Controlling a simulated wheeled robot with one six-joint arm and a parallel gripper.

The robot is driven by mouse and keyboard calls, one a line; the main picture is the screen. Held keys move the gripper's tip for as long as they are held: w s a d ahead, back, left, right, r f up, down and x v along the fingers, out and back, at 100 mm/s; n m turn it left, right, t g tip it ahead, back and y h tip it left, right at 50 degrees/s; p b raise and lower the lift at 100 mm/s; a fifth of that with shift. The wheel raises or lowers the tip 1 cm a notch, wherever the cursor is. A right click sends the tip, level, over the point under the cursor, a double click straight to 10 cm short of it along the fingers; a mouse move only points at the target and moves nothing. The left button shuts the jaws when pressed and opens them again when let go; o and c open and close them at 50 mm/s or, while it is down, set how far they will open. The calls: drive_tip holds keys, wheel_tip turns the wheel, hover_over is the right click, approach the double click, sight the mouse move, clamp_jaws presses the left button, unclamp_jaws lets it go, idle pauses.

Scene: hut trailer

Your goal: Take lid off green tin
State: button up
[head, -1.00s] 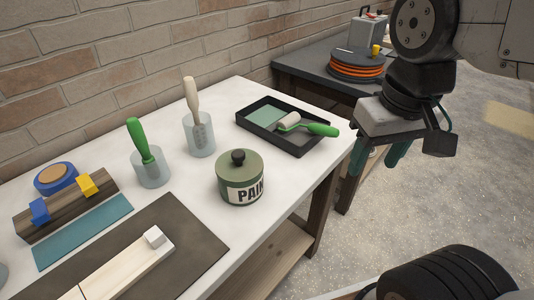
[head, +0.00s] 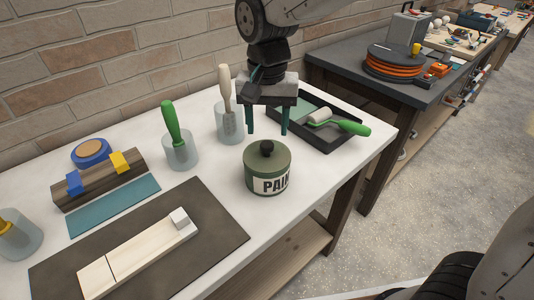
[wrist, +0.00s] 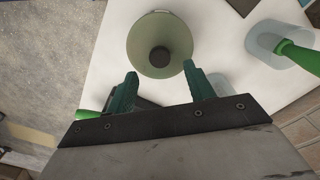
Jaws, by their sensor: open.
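The green paint tin (head: 268,180) stands upright on the white table, with a "PAIN" label showing on its front. Its green lid (head: 267,154) is on top, with a round black knob (head: 267,147) at the centre. My gripper (head: 267,132) points down above the table, open and empty, its two green fingers apart. In the head view the fingertips show just above and beside the knob. In the wrist view the lid (wrist: 160,32) and knob (wrist: 160,57) lie beyond the gripper (wrist: 163,80), apart from the fingers.
A black paint tray (head: 335,139) with a green-handled roller (head: 352,127) lies right of the tin. Cups with a green-handled brush (head: 171,122) and a pale-handled tool (head: 225,88) stand to the left. A dark mat (head: 225,238) with wood lies in front.

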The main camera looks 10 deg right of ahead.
sight(267, 144)
wheel_tip(267, 144, down, 5)
drive_tip(key=shift+s+f, duration=0.1)
drive_tip(key=c, duration=1)
drive_tip(key=shift+r, duration=0.2)
